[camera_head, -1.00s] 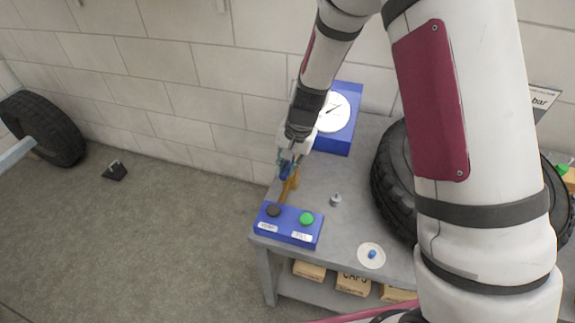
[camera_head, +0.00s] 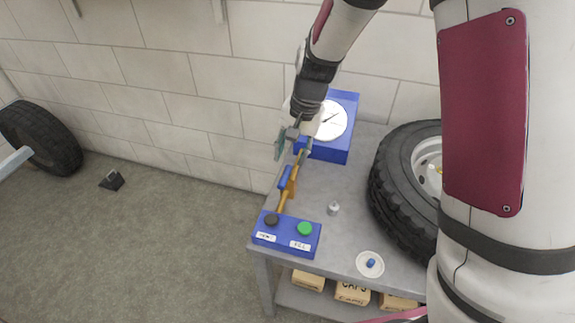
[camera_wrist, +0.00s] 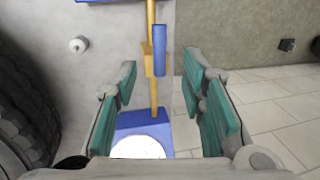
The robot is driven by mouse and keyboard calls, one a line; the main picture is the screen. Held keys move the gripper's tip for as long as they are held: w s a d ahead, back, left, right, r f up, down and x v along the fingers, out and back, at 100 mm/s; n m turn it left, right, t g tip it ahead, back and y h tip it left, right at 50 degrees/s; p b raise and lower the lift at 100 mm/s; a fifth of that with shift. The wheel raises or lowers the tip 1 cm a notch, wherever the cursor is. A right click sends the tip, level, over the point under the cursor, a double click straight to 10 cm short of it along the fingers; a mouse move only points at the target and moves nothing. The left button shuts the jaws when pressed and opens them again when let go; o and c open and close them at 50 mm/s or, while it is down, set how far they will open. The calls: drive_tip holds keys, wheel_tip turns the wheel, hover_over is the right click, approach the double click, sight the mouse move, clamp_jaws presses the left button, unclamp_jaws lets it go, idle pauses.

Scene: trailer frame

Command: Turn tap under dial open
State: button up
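The tap has a blue lever (camera_head: 285,177) on a brass pipe (camera_head: 291,191) that runs between the blue dial box (camera_head: 347,146) and a blue button box. The white dial (camera_head: 329,121) shows a black needle. In the wrist view, the lever (camera_wrist: 161,50) lies alongside the pipe (camera_wrist: 154,88), roughly parallel to it. My gripper (camera_head: 293,148) is open and empty, above the pipe's dial end and apart from the lever. In the wrist view, my gripper (camera_wrist: 160,72) has its teal pads spread to either side of the pipe, with the lever ahead of the fingertips.
The button box (camera_head: 287,236) has a black and a green button at the table's front left. A small metal knob (camera_head: 333,208), a white dish (camera_head: 370,263) and a large tyre (camera_head: 397,185) stand on the grey table (camera_head: 325,240).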

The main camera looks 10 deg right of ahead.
drive_tip(key=shift+s+d+r, duration=0.1)
drive_tip(key=shift+d+r, duration=0.05)
drive_tip(key=shift+r, duration=0.65)
drive_tip(key=shift+s+d+r, duration=0.1)
drive_tip(key=shift+d+r, duration=0.05)
drive_tip(key=shift+r, duration=0.6)
